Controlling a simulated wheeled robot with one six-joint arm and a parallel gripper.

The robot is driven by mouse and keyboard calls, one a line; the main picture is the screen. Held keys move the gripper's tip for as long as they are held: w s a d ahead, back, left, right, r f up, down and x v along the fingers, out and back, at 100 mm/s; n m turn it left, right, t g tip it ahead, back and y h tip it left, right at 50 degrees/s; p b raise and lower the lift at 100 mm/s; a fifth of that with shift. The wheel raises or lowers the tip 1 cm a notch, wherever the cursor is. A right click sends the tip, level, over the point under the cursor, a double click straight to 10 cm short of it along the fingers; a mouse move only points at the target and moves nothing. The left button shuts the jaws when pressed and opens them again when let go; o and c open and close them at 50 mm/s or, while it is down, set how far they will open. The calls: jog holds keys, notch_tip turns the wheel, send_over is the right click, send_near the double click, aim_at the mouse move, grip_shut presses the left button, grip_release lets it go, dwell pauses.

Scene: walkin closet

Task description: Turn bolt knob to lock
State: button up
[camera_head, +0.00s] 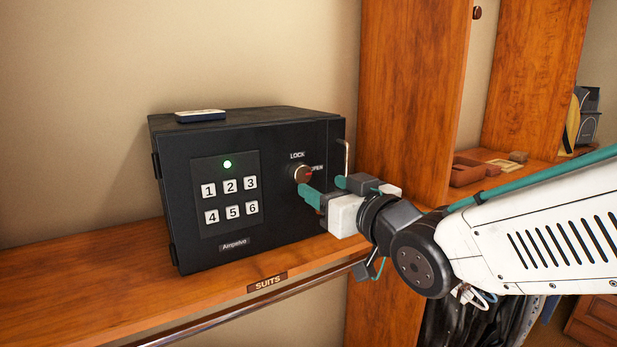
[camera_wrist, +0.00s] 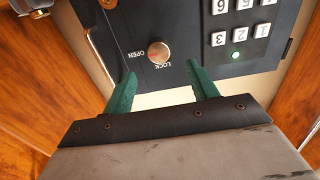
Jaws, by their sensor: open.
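A black safe (camera_head: 185,160) stands on a wooden shelf. Its round brass bolt knob (camera_head: 302,172) is on the right of the front, with "LOCK" printed above and "OPEN" at its right. A red mark on the knob lies on the "OPEN" side. My gripper (camera_head: 323,189) is open in front of the knob, its green fingers directed at the safe. In the wrist view, which shows the safe upside down, the knob (camera_wrist: 159,52) appears between and just beyond the fingertips (camera_wrist: 161,68). Nothing is seen held; contact with the knob cannot be told.
A keypad (camera_head: 229,198) with a lit green light is left of the knob. A thin metal handle (camera_head: 347,158) rises by the safe's right edge, close to my gripper. A wooden upright panel (camera_head: 408,90) stands at the right. A small dark box (camera_head: 201,116) lies on the safe.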

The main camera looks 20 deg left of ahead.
aim_at(304, 175)
jog(key=x, duration=0.7)
jog(key=shift+w, duration=0.1)
jog(key=shift+d, duration=0.1)
jog(key=c, duration=1)
